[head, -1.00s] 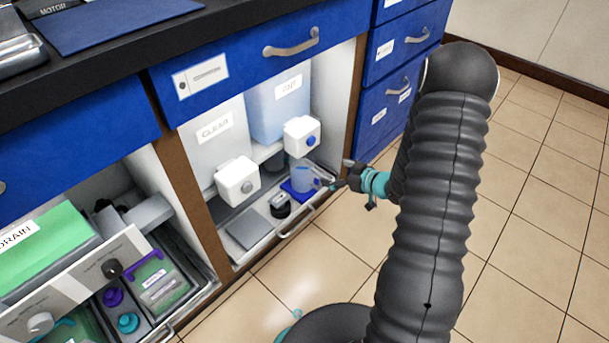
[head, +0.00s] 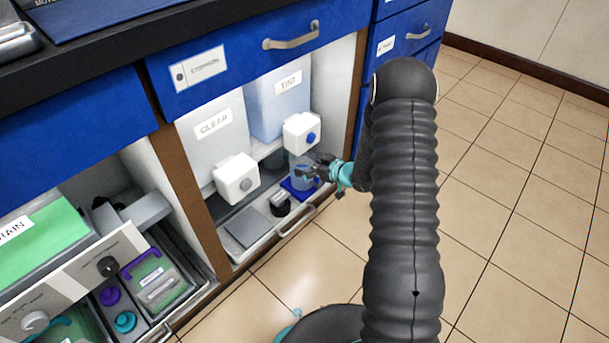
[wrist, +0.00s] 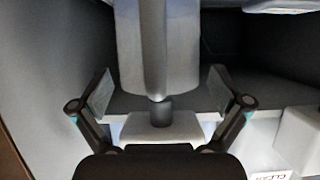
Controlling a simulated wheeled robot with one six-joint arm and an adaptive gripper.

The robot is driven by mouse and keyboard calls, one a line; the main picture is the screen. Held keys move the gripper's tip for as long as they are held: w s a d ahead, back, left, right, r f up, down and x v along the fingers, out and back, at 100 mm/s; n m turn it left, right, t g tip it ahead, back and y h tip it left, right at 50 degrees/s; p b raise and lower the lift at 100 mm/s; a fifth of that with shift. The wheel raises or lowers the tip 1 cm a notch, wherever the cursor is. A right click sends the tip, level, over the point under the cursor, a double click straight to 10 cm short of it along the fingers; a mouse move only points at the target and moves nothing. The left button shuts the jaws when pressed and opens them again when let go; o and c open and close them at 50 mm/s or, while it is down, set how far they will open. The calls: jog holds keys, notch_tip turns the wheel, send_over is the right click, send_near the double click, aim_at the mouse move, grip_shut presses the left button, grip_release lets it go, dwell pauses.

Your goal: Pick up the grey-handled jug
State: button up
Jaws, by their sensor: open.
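The grey-handled jug (head: 298,181) is clear and bluish. It stands upright on a blue pad (head: 291,193) in the right-hand cabinet bay, below the TINT tap, and my gripper partly hides it in the head view. My gripper (head: 312,171) is open at the jug's right side. In the wrist view, which looks upside down, the jug's grey handle (wrist: 153,45) runs vertically between the two open fingers (wrist: 160,90), with the jug's body (wrist: 184,50) behind it. The fingers do not look closed on it. How deep the handle sits between them I cannot tell.
White tap blocks of the TINT tank (head: 301,131) and CLEAR tank (head: 236,178) hang above. The cabinet's right side wall is close to my arm. Floor in front is clear.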

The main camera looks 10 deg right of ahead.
jog(key=shift+x, duration=1)
jog(key=c, duration=1.5)
jog(key=shift+c, duration=0.4)
jog(key=shift+r, duration=0.2)
